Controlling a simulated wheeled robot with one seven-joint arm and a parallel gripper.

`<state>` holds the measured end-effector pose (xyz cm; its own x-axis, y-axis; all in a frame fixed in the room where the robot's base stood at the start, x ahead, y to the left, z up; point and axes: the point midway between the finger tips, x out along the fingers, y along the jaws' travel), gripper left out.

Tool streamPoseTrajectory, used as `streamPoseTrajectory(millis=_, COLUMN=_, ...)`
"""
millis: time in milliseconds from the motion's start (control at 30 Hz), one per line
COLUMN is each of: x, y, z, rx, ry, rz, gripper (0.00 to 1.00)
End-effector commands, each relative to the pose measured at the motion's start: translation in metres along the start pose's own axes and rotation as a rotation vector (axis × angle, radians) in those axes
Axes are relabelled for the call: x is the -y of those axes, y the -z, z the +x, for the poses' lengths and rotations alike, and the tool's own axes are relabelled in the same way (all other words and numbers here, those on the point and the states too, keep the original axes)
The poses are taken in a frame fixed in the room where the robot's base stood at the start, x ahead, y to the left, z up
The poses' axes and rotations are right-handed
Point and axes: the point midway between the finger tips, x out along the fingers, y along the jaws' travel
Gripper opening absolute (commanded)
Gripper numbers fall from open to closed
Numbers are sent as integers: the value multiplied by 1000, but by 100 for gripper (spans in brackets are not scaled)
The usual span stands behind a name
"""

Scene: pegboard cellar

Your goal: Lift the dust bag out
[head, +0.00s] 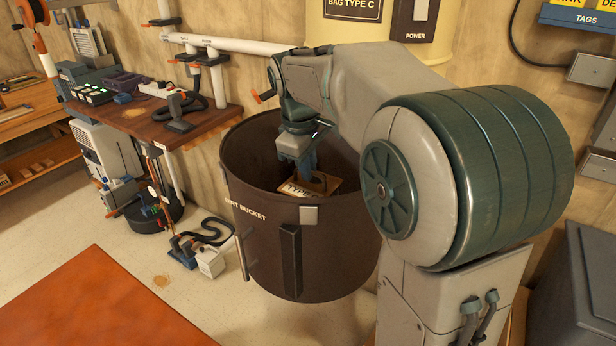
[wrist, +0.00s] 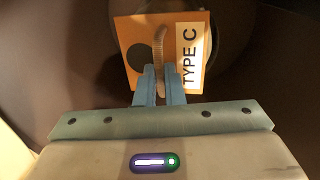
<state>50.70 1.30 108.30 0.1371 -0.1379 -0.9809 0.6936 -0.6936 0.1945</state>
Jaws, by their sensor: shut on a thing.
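The dust bag shows as an orange-tan card (head: 322,184) with a white TYPE label, inside the dirt bucket (head: 290,240). In the wrist view the card (wrist: 198,25) reads TYPE C and has a dark round hole and a beige strip standing up in its middle. My gripper (head: 308,172) reaches down into the bucket. In the wrist view its blue fingers (wrist: 155,78) are shut on the beige strip of the card. Anything below the card is hidden. The brown bucket has an open top, with its rim around my gripper.
A yellow cylinder (head: 466,45) marked BAG TYPE C stands behind the bucket. A wooden wall shelf (head: 165,125) with tools is at the left. An orange-red surface (head: 100,305) lies at front left. A grey bin (head: 575,290) stands at right. Floor left of the bucket is partly clear.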

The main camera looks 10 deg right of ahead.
Motion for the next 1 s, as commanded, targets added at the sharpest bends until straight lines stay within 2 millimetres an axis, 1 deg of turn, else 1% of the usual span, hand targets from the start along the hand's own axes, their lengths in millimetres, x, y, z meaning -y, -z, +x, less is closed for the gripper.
streamPoseTrajectory(millis=33, x=-3, y=1, z=-12, rx=-5, ry=-4, rz=1, gripper=0)
streamPoseTrajectory(millis=167, x=-9, y=0, z=-40, rx=-6, ry=-5, rz=1, gripper=0)
streamPoseTrajectory(millis=600, x=-29, y=0, z=-142, rx=-5, ry=-4, rz=1, gripper=0)
streamPoseTrajectory(millis=800, x=-37, y=1, z=-183, rx=-4, ry=-4, rz=1, gripper=0)
streamPoseTrajectory(millis=1000, x=-44, y=0, z=-216, rx=-2, ry=-3, rz=0, gripper=0)
